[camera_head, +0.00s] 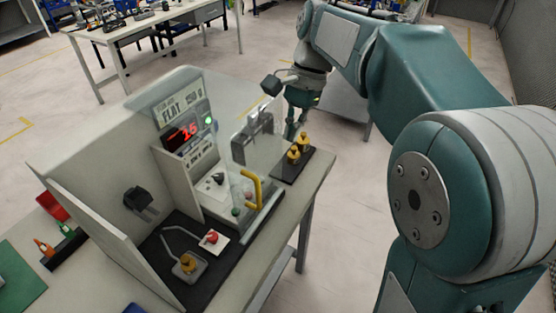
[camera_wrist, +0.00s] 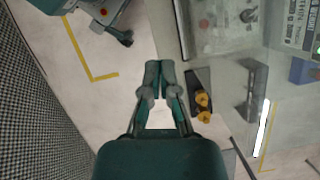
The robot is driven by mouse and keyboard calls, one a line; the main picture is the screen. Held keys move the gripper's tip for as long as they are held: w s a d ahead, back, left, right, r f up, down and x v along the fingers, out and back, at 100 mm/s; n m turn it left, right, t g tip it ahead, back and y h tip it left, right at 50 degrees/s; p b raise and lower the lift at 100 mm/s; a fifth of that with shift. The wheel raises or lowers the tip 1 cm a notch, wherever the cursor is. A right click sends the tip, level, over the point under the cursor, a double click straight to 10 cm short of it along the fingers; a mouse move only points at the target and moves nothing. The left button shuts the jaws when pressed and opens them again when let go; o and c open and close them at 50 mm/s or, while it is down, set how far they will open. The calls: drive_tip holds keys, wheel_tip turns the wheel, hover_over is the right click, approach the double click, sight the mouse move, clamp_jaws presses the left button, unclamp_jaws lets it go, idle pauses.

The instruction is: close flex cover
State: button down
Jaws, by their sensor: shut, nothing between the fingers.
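The flex cover appears to be the clear panel (camera_head: 262,150) at the right of the pale tester housing (camera_head: 90,145); its exact edges are hard to make out. A yellow bent handle (camera_head: 257,188) shows at its lower part. In the wrist view a see-through surface (camera_wrist: 225,85) fills the right side. The bay with the red knob (camera_head: 212,237) and a brass weight (camera_head: 187,262) is visible at the left. My gripper (camera_head: 297,130) is shut and empty, beyond the panel and above the bench's right end; it also shows in the wrist view (camera_wrist: 160,66).
Two brass weights (camera_head: 299,149) stand on a black pad (camera_head: 290,168) near the bench's right edge, close below my gripper. A display (camera_head: 184,135) reads 16 in red. Open floor (camera_head: 385,215) lies right of the bench. Another table (camera_head: 140,30) stands behind.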

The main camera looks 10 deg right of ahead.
drive_tip(key=w, duration=0.1)
approach(261, 204)
wheel_tip(261, 204, down, 5)
drive_tip(key=w+d, duration=0.2)
drive_tip(key=w, duration=0.1)
drive_tip(key=s+a, duration=0.3)
drive_tip(key=shift+a+f, duration=0.1)
drive_tip(key=shift+f, duration=0.2)
